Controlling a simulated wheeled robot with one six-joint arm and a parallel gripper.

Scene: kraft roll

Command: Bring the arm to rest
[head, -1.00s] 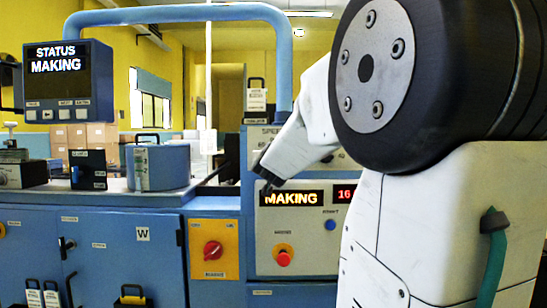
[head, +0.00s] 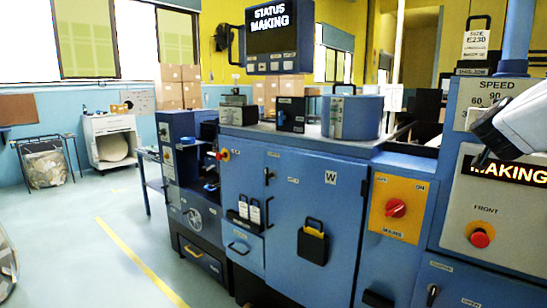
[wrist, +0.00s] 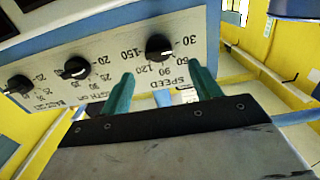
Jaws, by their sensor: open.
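My gripper (wrist: 163,88) shows in the wrist view as two green fingers set well apart, with nothing between them. It is close in front of a pale control panel (wrist: 100,65) with black knobs and a SPEED scale, which appears upside down; I cannot tell whether it touches. In the head view, part of my white arm reaches in from the right edge, in front of the blue machine's (head: 310,210) panel. Its dark end hangs just above the lit MAKING display (head: 505,169). The rest of the arm is out of view.
A red push button (head: 480,238) and a red MAINS knob (head: 396,208) sit on the machine front. A status screen (head: 270,30) reads MAKING. A blue drum (head: 352,116) stands on the machine top. The floor (head: 95,240) at left is open, with a yellow line.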

